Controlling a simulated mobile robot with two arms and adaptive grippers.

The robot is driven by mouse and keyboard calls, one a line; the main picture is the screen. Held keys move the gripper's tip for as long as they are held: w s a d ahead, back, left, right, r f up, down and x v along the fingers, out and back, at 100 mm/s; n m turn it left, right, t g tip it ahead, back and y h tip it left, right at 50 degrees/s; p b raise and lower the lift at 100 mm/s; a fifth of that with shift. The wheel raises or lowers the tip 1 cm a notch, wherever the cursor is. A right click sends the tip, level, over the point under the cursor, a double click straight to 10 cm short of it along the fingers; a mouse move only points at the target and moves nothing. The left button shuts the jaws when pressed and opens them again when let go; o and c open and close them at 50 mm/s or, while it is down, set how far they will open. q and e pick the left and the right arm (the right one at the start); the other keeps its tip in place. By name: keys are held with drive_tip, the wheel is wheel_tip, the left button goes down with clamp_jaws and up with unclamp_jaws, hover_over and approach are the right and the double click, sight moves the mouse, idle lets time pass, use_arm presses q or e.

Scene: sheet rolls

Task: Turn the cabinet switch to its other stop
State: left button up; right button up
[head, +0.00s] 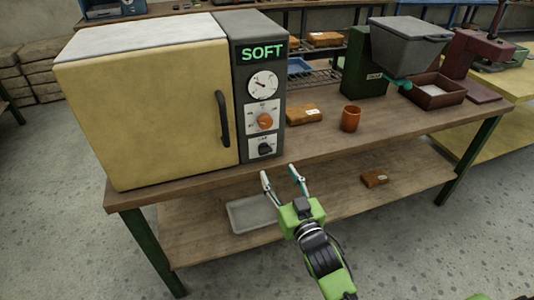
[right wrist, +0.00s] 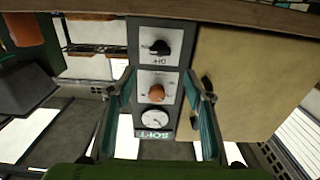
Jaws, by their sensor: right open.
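The yellow cabinet (head: 150,105) stands on the wooden bench with a dark control panel (head: 243,100) on its right side. The switch, a black knob on a white plate (head: 264,149), is lowest on the panel; its exact setting is too small to read. In the right wrist view the panel is upside down and the black switch (right wrist: 160,47) is near the top. My right gripper (head: 279,171) is open and empty, below and in front of the panel, apart from the switch. My left gripper is not in view.
Above the switch are an orange knob (head: 265,121), a dial gauge (head: 263,84) and a green lit SOFT sign (head: 262,51). The black door handle (head: 222,118) is left of the panel. An orange cup (head: 350,119) and a brown packet (head: 305,115) stand right of the cabinet.

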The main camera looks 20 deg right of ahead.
sight(266, 152)
drive_tip(key=w, duration=1)
drive_tip(key=shift+w+a, duration=0.2)
drive_tip(key=shift+w, duration=0.1)
drive_tip(key=c, duration=1.1)
